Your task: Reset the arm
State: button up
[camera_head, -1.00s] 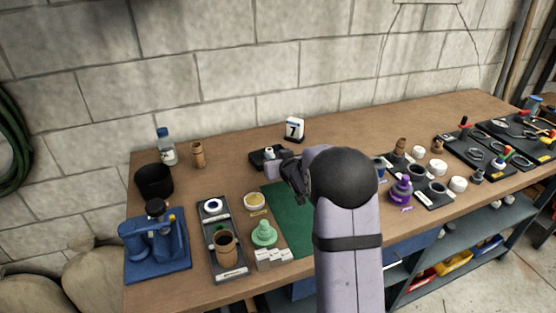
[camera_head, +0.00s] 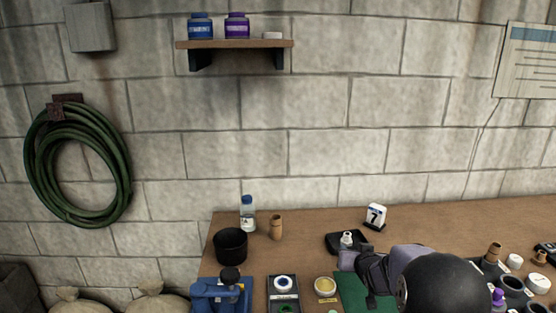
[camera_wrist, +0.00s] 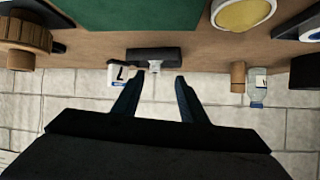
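My gripper (camera_head: 368,268) is over the workbench by the green mat, in front of a small black holder with a white-topped piece. In the wrist view my gripper (camera_wrist: 159,76) has its two dark fingers apart, with nothing between them. That view is upside down. The black holder (camera_wrist: 140,54) shows just beyond the fingertips, with the white number 7 marker (camera_wrist: 117,76) beside it. My arm's dark round joint hides part of the bench in the head view.
The green mat (camera_head: 352,290) lies under my arm. A black cup (camera_head: 230,246), a clear bottle (camera_head: 248,216) and a brown cylinder (camera_head: 276,228) stand at the back left. A blue device (camera_head: 215,297) is at front left. A wall shelf (camera_head: 234,44) holds two jars.

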jog(key=s+a+m+g+p, duration=0.1)
jog(key=s+a+g+p, duration=0.1)
jog(key=s, duration=0.8)
jog(key=s+a+m+g+y+p, duration=0.1)
jog(key=s+a+g, duration=0.3)
jog(key=s, duration=0.6)
jog(key=s+a+m+g+p, duration=0.3)
jog(key=s+a, duration=0.3)
jog(key=s, duration=0.4)
jog(key=shift+a+f+p, duration=0.15)
jog(key=shift+f+p, duration=0.05)
jog(key=shift+p, duration=0.25)
jog(key=s+f+n+g+b, duration=0.3)
jog(key=s+f+n+b, duration=0.4)
jog(key=f+b, duration=0.3)
notch_tip(320, 180, up, 26)
jog(key=p, duration=2.5)
jog(key=f+b, duration=0.1)
jog(key=f, duration=0.1)
jog(key=f+b, duration=0.1)
jog(key=b, duration=0.1)
jog(key=f+b, duration=0.2)
jog(key=shift+s+d+f, duration=0.3)
jog(key=shift+s+d, duration=0.05)
jog(key=shift+d, duration=0.05)
